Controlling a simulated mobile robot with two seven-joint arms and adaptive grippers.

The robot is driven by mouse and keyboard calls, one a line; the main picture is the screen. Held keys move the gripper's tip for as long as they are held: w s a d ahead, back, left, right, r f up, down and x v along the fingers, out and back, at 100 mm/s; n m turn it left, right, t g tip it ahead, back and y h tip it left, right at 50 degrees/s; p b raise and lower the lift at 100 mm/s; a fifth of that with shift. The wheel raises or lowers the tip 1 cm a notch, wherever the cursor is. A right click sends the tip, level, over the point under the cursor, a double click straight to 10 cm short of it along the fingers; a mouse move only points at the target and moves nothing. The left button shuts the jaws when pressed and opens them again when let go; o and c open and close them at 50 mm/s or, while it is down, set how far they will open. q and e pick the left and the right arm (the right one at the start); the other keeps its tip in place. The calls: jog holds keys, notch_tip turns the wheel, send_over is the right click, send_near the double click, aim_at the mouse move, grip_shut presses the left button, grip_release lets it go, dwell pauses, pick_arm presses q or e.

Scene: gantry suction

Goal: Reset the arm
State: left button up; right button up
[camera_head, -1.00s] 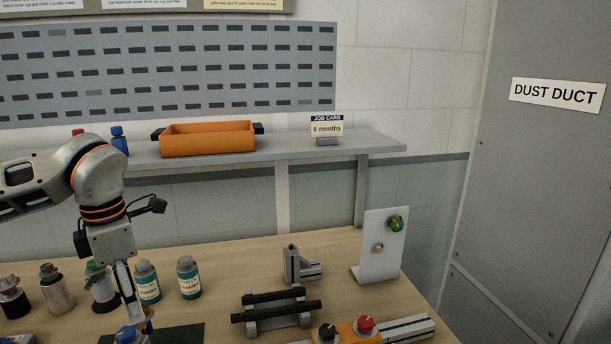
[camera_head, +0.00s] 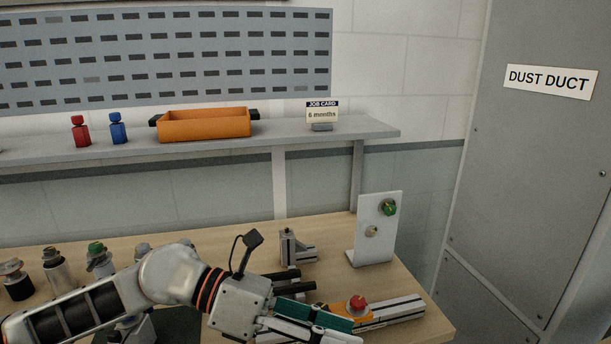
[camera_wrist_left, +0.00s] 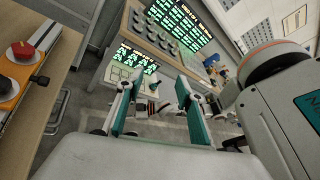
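My left arm comes in from the lower left of the head view and lies low over the workbench (camera_head: 330,222). Its left gripper (camera_head: 346,331) points right, near the bench's front edge, partly cut off by the picture's bottom. In the left wrist view the two teal-padded fingers (camera_wrist_left: 158,84) are spread apart with nothing between them. The fingers look out past the bench toward the floor and a panel of green displays (camera_wrist_left: 177,20). My right gripper is not clearly seen in either view.
An orange block with a red knob (camera_head: 356,303) sits close beyond the left gripper; the knob shows in the wrist view (camera_wrist_left: 22,50). A white upright plate with a green knob (camera_head: 376,232), a metal bracket (camera_head: 291,249) and several bottles stand behind. A shelf holds an orange bin (camera_head: 205,126).

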pick_arm(q)
notch_tip(320, 180, up, 7)
jog(key=d+n+t+h, duration=0.2)
jog(key=d+n+h, duration=0.1)
jog(key=h, duration=0.2)
jog(key=w+a+r+n+t+h, duration=0.1)
jog(key=w+a+r+n+t, duration=0.5)
jog(key=n+t, duration=0.6)
jog(key=w+a+f+n+t+y, duration=0.4)
jog(key=a+f+n+y, duration=0.4)
jog(key=a+n+y, duration=0.2)
jog(key=w+a+f+n+t+y, duration=0.4)
jog(key=a+f+n+y, duration=0.45)
jog(key=a+n, duration=0.25)
jog(key=s+a+f+n+g+y, duration=0.4)
jog(key=s+a+f+g+y, duration=0.15)
jog(key=a+f, duration=0.5)
jog(key=s+a+f+n+g+y, duration=0.1)
jog(key=s+a+f+g, duration=0.2)
jog(key=s+f, duration=0.45)
jog(key=s+a+f+n+g, duration=0.1)
jog(key=s+a+f+g, duration=0.25)
jog(key=s+f, duration=0.4)
jog(key=d+f+n+t+h, duration=0.2)
jog(key=d+f+h, duration=0.4)
jog(key=d+f, duration=0.8)
jog(key=shift+d+f+n+t, duration=0.25)
jog(key=shift+f+n+t, duration=0.15)
jog(key=shift+f+n, duration=0.45)
